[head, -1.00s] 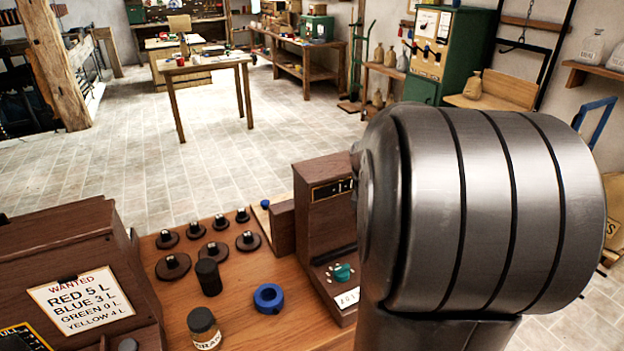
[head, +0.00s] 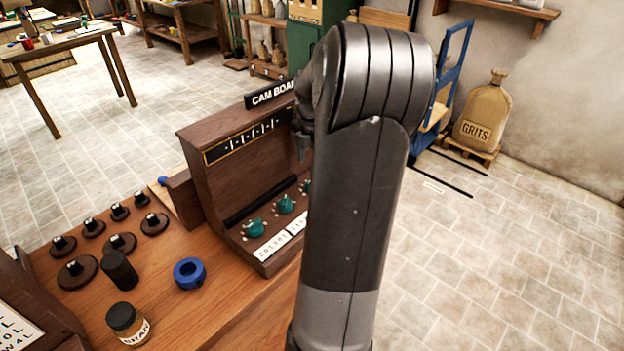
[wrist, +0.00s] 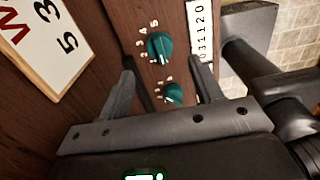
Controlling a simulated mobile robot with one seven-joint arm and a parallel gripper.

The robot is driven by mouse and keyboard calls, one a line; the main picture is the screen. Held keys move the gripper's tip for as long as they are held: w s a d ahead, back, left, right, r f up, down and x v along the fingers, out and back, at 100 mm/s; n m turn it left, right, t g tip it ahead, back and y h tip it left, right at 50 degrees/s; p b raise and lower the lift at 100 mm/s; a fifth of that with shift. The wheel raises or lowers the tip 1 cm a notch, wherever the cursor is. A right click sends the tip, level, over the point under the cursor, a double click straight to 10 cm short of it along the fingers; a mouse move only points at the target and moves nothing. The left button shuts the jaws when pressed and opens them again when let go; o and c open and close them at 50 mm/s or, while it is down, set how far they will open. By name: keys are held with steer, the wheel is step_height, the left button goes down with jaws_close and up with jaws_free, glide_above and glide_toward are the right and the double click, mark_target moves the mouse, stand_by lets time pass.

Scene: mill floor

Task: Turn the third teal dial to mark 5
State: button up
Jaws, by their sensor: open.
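The wooden cam board (head: 222,158) stands at the bench's right end in the head view. A third teal dial (head: 307,186) is partly hidden behind my arm. In the wrist view, my gripper (wrist: 164,72) is open and empty, its fingers on either side of the board's dial row. One teal dial (wrist: 160,46) lies just past the fingertips in the picture, another (wrist: 173,93) between the fingers. Numbers ring the dials. I cannot tell which dial is which there.
A white number card (head: 273,245) is below the dials. A blue ring (head: 189,272), a black cylinder (head: 120,269), a labelled jar (head: 128,322) and several dark knobbed discs stand on the bench (head: 225,300).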

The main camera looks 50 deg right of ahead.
step_height(320, 180, down, 7)
steer(key=shift+f, duration=0.1)
stand_by(0.3)
steer(key=c, duration=1)
